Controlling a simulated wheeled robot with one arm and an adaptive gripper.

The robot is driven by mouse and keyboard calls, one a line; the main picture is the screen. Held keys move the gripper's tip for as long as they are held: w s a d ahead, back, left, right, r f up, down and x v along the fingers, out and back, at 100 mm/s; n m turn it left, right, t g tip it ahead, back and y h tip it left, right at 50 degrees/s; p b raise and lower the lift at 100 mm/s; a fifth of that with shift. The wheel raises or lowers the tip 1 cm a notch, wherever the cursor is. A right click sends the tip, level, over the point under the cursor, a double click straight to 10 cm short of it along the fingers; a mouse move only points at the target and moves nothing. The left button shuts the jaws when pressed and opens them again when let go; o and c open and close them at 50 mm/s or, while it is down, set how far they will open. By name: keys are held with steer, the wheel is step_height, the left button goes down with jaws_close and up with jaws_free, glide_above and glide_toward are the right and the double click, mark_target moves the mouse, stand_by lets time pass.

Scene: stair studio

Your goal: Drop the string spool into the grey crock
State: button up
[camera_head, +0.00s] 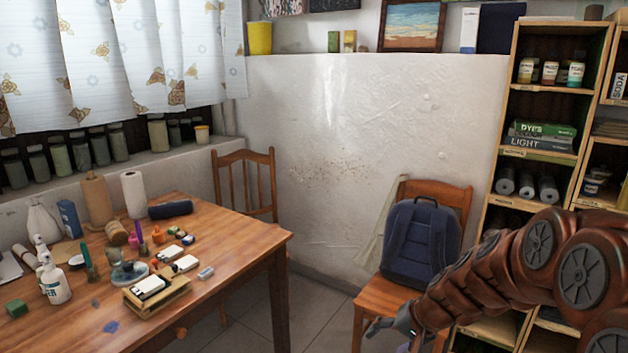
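A brown, spool-shaped item (117,233) lies on the wooden table (225,222) at left; it may be the string spool. A tall tan cone or roll (97,200) stands behind it, so I cannot be sure which is the spool. I cannot pick out a grey crock with certainty; a low grey-blue round vessel (129,272) sits on the table among small items. My gripper (394,328) is low at the bottom centre right, in front of the chair and well away from the table. Its fingers are small and partly cut off, and I see nothing held.
A wooden chair with a dark blue backpack (421,243) stands by the wall. Another chair (246,187) is behind the table. Bottles, a white roll (133,194) and a wooden box (157,297) crowd the table. A shelf unit (540,130) stands at right.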

steer(key=s+a+r+n+g+h+p, duration=0.15)
steer(key=s+r, duration=0.25)
steer(key=s, duration=0.4)
steer(key=s+a+r+n+g+p, duration=0.2)
steer(key=s+r+p, duration=0.1)
steer(key=s+r, duration=0.3)
steer(key=s+d+r+g+h+p, duration=0.1)
steer(key=s+d+r+p, duration=0.1)
steer(key=s, duration=0.7)
steer(key=s+d+r+n+g+h+p, duration=0.1)
steer(key=s+d+r+h+p, duration=0.1)
steer(key=s, duration=0.7)
steer(key=shift+s+d+r+p, duration=0.25)
steer(key=shift+s+d+p, duration=0.1)
steer(key=shift+d, duration=0.55)
